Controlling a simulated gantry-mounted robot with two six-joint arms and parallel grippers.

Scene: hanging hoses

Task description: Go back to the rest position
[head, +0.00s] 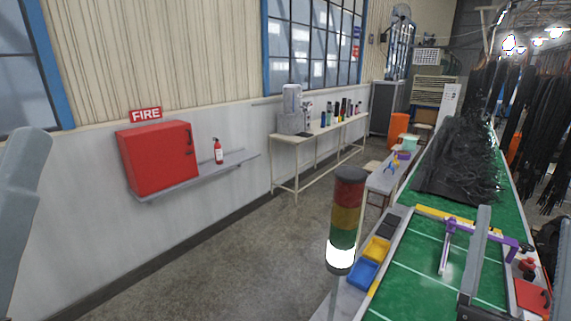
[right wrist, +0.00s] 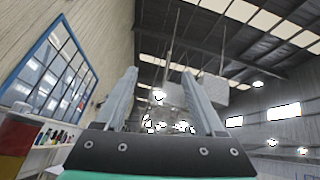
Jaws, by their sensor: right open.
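My right gripper (right wrist: 159,73) shows in the right wrist view with its two grey fingers wide apart and nothing between them; it points up toward the roof. In the head view, a grey finger-like part stands at the lower right over the green table (head: 407,283), apparently of the same gripper. A grey part (head: 22,190) at the left edge of the head view looks like my left gripper; it is cut off, so its jaw is unclear. Black hoses (head: 548,120) hang at the right, and a heap of black hoses (head: 455,165) lies on the table.
A signal tower (head: 347,218), its bottom lamp lit white, stands beside the table's near-left edge. Yellow (head: 376,250) and blue (head: 362,273) bins and a purple fixture (head: 480,231) are close by. A red fire box (head: 157,158) hangs on the left wall. The floor between is clear.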

